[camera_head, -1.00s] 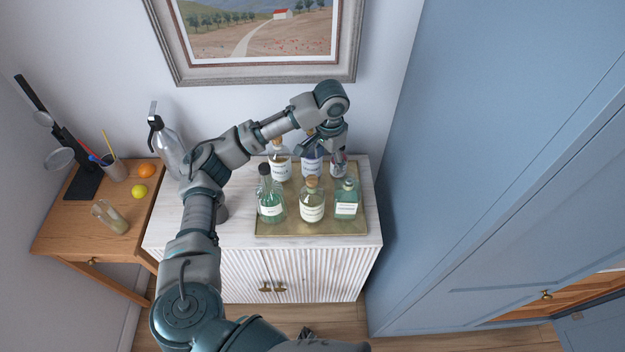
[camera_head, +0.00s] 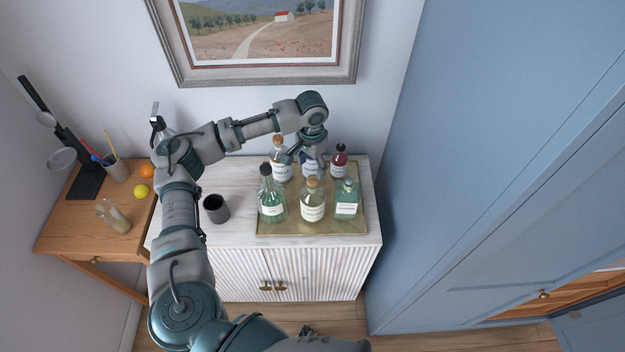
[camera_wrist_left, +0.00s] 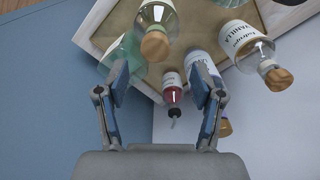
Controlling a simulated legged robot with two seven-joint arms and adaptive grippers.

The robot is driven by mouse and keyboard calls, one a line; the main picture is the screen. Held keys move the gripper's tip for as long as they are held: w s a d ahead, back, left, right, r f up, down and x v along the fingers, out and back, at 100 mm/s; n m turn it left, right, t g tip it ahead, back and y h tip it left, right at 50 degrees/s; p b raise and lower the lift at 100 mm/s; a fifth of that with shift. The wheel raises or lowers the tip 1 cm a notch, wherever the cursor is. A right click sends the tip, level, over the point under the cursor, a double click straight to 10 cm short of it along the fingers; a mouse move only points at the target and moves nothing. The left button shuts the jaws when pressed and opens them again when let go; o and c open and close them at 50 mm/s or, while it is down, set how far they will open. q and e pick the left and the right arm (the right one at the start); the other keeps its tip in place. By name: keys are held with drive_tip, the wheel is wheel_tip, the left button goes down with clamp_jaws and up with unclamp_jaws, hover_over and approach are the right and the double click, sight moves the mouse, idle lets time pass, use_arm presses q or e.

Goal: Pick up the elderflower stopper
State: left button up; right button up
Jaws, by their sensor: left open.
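Several labelled bottles stand on a tray (camera_head: 350,228). I cannot read which label says elderflower. A front middle bottle (camera_head: 312,208) has a round cork stopper (camera_head: 313,183), which also shows in the left wrist view (camera_wrist_left: 155,45). A vanilla bottle (camera_wrist_left: 243,42) has another cork stopper (camera_wrist_left: 278,79). A back middle blue-labelled bottle (camera_head: 311,170) is partly hidden by my left gripper (camera_head: 305,160). My left gripper is open and empty above the back bottles. In the left wrist view, a small red bottle (camera_wrist_left: 172,90) with a dark top shows between the fingers.
Green bottles (camera_head: 271,206) (camera_head: 347,203) stand at the tray's front corners. A dark cup (camera_head: 215,209) stands left of the tray on the white cabinet (camera_head: 235,240). A blue cupboard (camera_head: 450,150) rises close on the right; the wall is behind.

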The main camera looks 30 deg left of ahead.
sight(313, 178)
use_arm(q)
drive_tip(key=f, duration=0.3)
drive_tip(key=f+p, duration=0.1)
drive_tip(key=f, duration=0.1)
drive_tip(key=shift+d+f, duration=0.2)
drive_tip(key=shift+d, duration=0.05)
drive_tip(key=c, duration=1)
drive_tip(key=shift+o, duration=0.2)
drive_tip(key=shift+r, duration=0.15)
